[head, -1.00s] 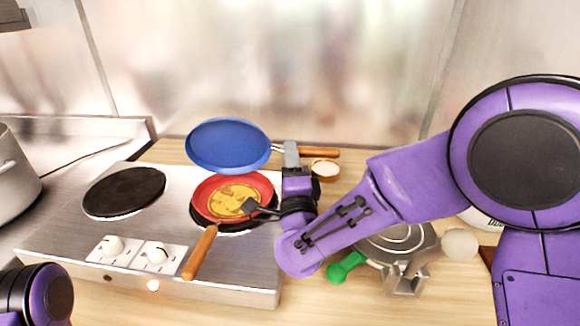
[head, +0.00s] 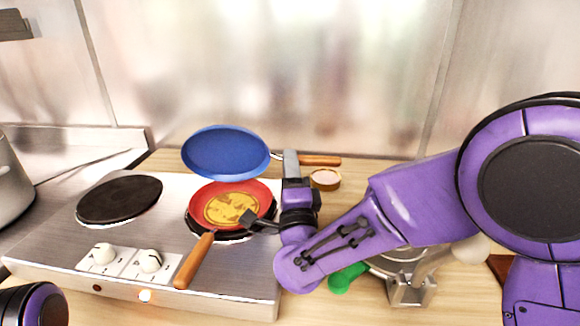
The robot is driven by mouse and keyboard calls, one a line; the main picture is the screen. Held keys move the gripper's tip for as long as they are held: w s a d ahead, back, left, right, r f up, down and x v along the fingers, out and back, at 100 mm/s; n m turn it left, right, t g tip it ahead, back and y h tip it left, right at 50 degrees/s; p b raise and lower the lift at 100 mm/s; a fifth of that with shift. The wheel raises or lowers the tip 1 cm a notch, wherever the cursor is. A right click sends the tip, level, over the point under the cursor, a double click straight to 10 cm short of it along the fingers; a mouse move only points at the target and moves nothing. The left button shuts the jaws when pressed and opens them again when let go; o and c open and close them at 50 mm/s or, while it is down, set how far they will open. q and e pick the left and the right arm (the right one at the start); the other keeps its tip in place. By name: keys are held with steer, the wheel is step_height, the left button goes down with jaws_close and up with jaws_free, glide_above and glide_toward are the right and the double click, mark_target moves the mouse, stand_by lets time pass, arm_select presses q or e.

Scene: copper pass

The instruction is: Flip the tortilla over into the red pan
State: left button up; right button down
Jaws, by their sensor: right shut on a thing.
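The red pan (head: 262,191), with a wooden handle, sits on the right burner of the stove. The tortilla (head: 228,209), yellow with brown patches, lies inside it. The blue pan (head: 223,152) is held tilted, behind and above the red pan, and looks empty. My right gripper (head: 291,158) is shut on the blue pan's handle, whose wooden end sticks out to the right. A dark part of my right wrist covers the right edge of the tortilla. My left gripper is out of view; only a piece of my left arm shows at the lower left.
The steel stove (head: 60,240) has a free left burner (head: 120,199) and two knobs at the front. A grey pot (head: 10,185) stands at the left edge. A small bowl (head: 325,179) and a green-handled thing (head: 346,278) are near my right arm. A metal wall closes the back.

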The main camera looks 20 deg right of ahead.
stand_by(0.3)
steer(key=r+p, duration=0.1)
steer(key=r, duration=0.1)
steer(key=w+r+p, duration=0.1)
steer(key=r+p, duration=0.1)
steer(key=w+r+p, duration=0.1)
steer(key=r, duration=0.1)
steer(key=shift+d+r, duration=0.2)
steer(key=shift+f, duration=0.1)
